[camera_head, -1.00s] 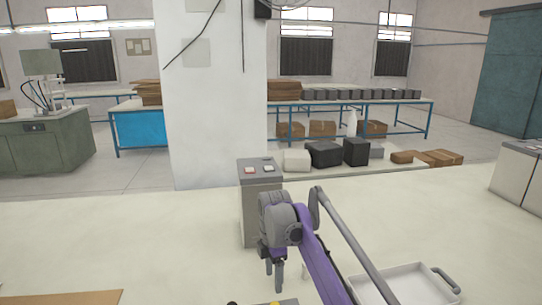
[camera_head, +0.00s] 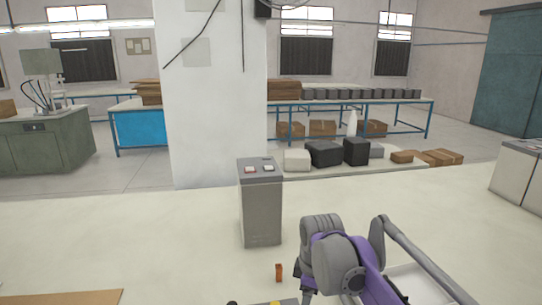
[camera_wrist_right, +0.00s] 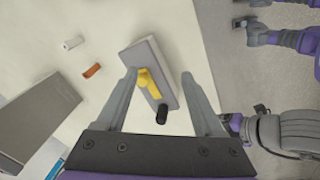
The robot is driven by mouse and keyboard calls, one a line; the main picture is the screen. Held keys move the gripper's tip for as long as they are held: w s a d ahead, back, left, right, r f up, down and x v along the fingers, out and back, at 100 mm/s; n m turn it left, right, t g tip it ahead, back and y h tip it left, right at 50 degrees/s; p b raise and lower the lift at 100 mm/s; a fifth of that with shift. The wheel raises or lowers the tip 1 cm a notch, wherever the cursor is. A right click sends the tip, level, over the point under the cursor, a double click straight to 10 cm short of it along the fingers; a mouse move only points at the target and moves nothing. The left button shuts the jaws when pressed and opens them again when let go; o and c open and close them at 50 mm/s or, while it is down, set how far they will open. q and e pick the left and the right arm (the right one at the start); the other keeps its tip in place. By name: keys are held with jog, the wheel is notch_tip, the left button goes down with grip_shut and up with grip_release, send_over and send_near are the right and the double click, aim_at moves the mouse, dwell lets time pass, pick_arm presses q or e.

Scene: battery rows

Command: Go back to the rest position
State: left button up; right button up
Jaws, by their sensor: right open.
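My right gripper (camera_wrist_right: 158,78) is open and nothing sits between its fingers. It hangs above a grey box with a yellow handle-like piece (camera_wrist_right: 149,83) and a black knob (camera_wrist_right: 162,115). In the head view my right arm (camera_head: 345,265) comes in from the lower right and mostly hides its gripper. A small orange battery (camera_head: 278,272) stands on the table, apart from the gripper; it also shows in the right wrist view (camera_wrist_right: 92,70). A white battery (camera_wrist_right: 73,43) is near it. I do not make out my left gripper.
A grey station with two buttons (camera_head: 260,205) stands on the pale table beyond the orange battery. A white tray (camera_head: 408,282) is at the lower right, partly behind my arm. A brown board (camera_head: 60,297) lies at the lower left. The table's left middle is clear.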

pick_arm(q)
jog(key=s+m+g+h, duration=0.3)
jog(key=s+g+h, duration=0.2)
jog(key=s, duration=1.3)
jog(key=shift+d+r+m+h, duration=0.2)
jog(key=shift+r+m+h, duration=0.15)
jog(key=shift+h, duration=0.55)
pick_arm(e)
jog(key=s+d+f+m+t, duration=0.1)
jog(key=s+d+f+m, duration=0.2)
jog(key=s, duration=0.5)
jog(key=s+d+f+m+t, duration=0.1)
jog(key=s+d+f+m, duration=0.2)
jog(key=s+f+m, duration=0.3)
jog(key=s+d+f+m+t, duration=0.1)
jog(key=s+d+f+m, duration=0.2)
jog(key=s, duration=0.7)
jog(key=shift+f+m, duration=0.75)
jog(key=shift+m, duration=0.35)
pick_arm(q)
jog(key=shift+s, duration=0.1)
